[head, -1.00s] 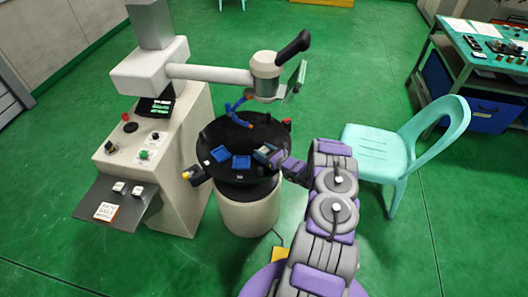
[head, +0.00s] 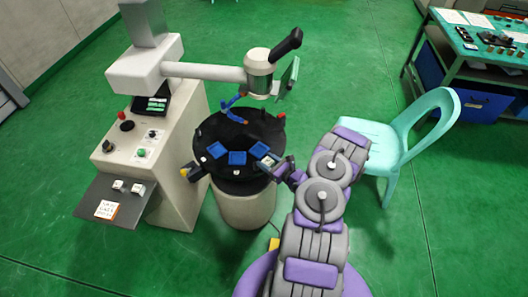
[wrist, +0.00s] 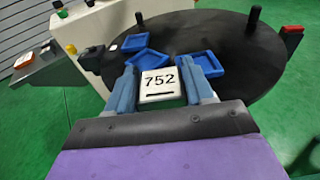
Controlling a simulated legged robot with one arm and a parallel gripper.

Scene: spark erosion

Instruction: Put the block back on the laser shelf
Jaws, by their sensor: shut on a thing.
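A white block marked 752 (wrist: 160,84) is between the two blue-grey fingers of my gripper (wrist: 158,88) in the wrist view. My gripper is shut on it, over the near edge of a black round table (wrist: 225,45). In the head view my gripper (head: 272,163) is at the table's right side, with the small pale block (head: 267,160) at its tips. Blue trays (head: 237,158) lie on the table just beyond it. I cannot tell whether the block touches the table. A grey shelf (head: 85,200) with a printed label juts from the machine at left.
The pale machine (head: 180,190) carries buttons and an overhead arm (head: 205,72) with a scope head above the table. Small white blocks (head: 128,187) sit on the grey shelf. A turquoise chair (head: 390,140) stands close to my arm's right. Green floor is free in front.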

